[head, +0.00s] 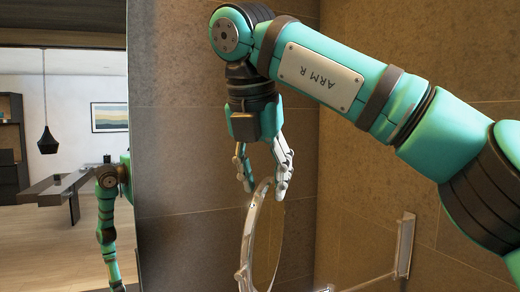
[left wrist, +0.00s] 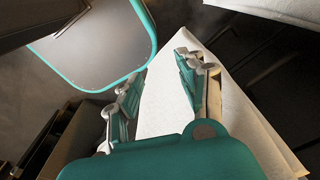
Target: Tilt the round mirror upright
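The round mirror (head: 247,240) has a shiny metal rim and stands in the lower middle of the head view, seen nearly edge-on. Its top leans a little to the right in the picture, and its lower part and base are cut off by the frame. My right gripper (head: 266,192) hangs from above with its fingers spread, one on either side of the rim's top edge. I cannot tell whether a finger touches the rim. My left gripper (left wrist: 158,80) shows only in the left wrist view, with its fingers apart and no object clearly held between them.
A brown tiled wall (head: 185,180) stands behind the mirror. A large wall mirror (head: 60,180) at the left reflects a room and a teal arm. A metal rail with an upright post (head: 405,245) is at the lower right. A pale flat surface (left wrist: 165,105) lies beyond my left fingers.

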